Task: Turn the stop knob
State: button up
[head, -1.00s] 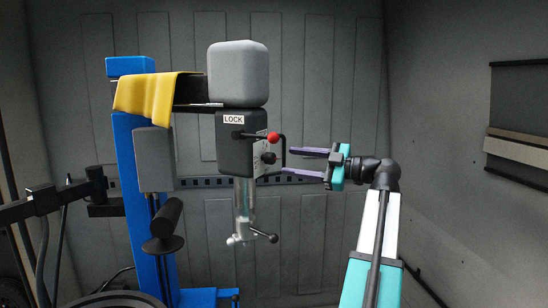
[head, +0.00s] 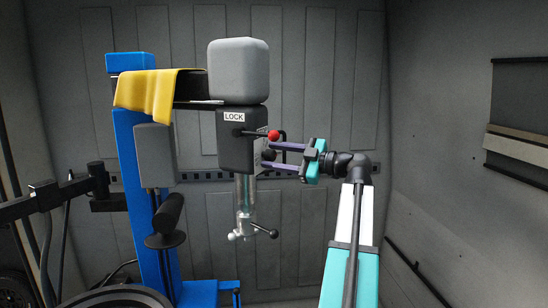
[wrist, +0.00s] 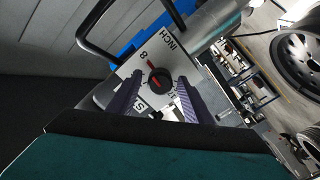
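The stop knob (wrist: 159,78) is round and black with a red pointer mark, on a light dial plate (wrist: 146,62) lettered INCH, with an 8 and partly hidden letters. In the head view the knob (head: 268,155) is a small dark shape on the side of the black head block (head: 234,152). My gripper (head: 267,157) is open, its two purple fingers reaching in from the right. In the wrist view the fingertips (wrist: 161,77) lie on either side of the knob with gaps showing. I cannot tell whether either finger touches it.
A red-ended lever (head: 274,134) sits just above the fingers, and a black bar handle (wrist: 90,30) loops beside the plate. A metal shaft (head: 245,200) hangs below the block. A yellow cloth (head: 158,95) drapes over the arm at left. Space on the right is free.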

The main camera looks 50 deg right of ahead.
jog(key=c, duration=0.7)
jog(key=shift+s+a+f, duration=0.1)
jog(key=shift+a, duration=0.4)
jog(key=shift+c, duration=0.8)
jog(key=shift+d, duration=0.4)
jog(key=shift+d+m+b, duration=0.2)
jog(key=shift+m+b, duration=0.15)
jog(key=shift+m, duration=0.05)
jog(key=m+b, duration=0.3)
jog(key=m, duration=0.7)
jog(key=m+p, duration=0.1)
jog(key=m, duration=0.4)
jog(key=m+p, duration=0.2)
jog(key=m, duration=0.2)
jog(key=m+p, duration=0.3)
jog(key=m, duration=0.2)
jog(key=shift+r, duration=0.2)
jog(key=m+p, duration=0.5)
jog(key=m, duration=0.1)
jog(key=shift+f+m+p, duration=0.2)
jog(key=shift+m+p, duration=1)
jog(key=shift+m, duration=0.1)
